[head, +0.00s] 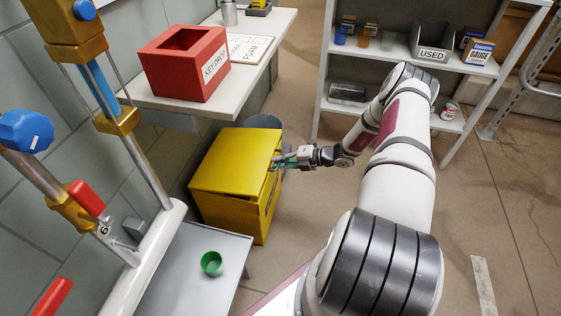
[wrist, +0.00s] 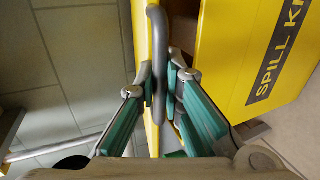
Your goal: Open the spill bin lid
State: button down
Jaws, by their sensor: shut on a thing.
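The yellow spill bin (head: 230,215) stands on the floor below the wall shelf, with its lid (head: 235,158) on top. In the wrist view, the bin's front (wrist: 245,50) carries a SPILL KIT label. The lid's edge shows as a narrow yellow strip with a grey bar handle (wrist: 156,25). A brownish gap lies between lid and bin, so the lid appears slightly raised. My gripper (wrist: 160,80) has its green-sided fingers shut on the handle. In the head view, my gripper (head: 281,160) is at the lid's right edge; the handle is hard to make out there.
A red key box (head: 185,65) sits on the white shelf (head: 150,102) above and behind the bin. A green cup (head: 211,263) stands on a low grey surface in front. Pipes with a blue knob (head: 25,131) are at left. Shelving (head: 400,62) stands behind; floor right is open.

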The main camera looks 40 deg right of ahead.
jog(key=w+a+r+p, duration=0.3)
jog(key=w+r, duration=0.1)
jog(key=r, duration=0.3)
jog(key=w+a+r+g+h+p, duration=0.1)
jog(key=w+a+r+p, duration=0.2)
jog(key=r, duration=0.4)
jog(key=w+a+r+g+p, duration=0.1)
jog(key=w+a+r+p, duration=0.2)
jog(key=r, duration=0.4)
jog(key=shift+w+a+r+h+p, duration=0.3)
jog(key=shift+w+p, duration=0.35)
jog(key=shift+w, duration=0.4)
jog(key=c, duration=1.7)
grip_release()
jog(key=shift+d+f, duration=0.1)
jog(key=shift+s+d, duration=0.1)
jog(key=v, duration=1.1)
jog(key=shift+s+r, duration=0.2)
jog(key=shift+r, duration=0.2)
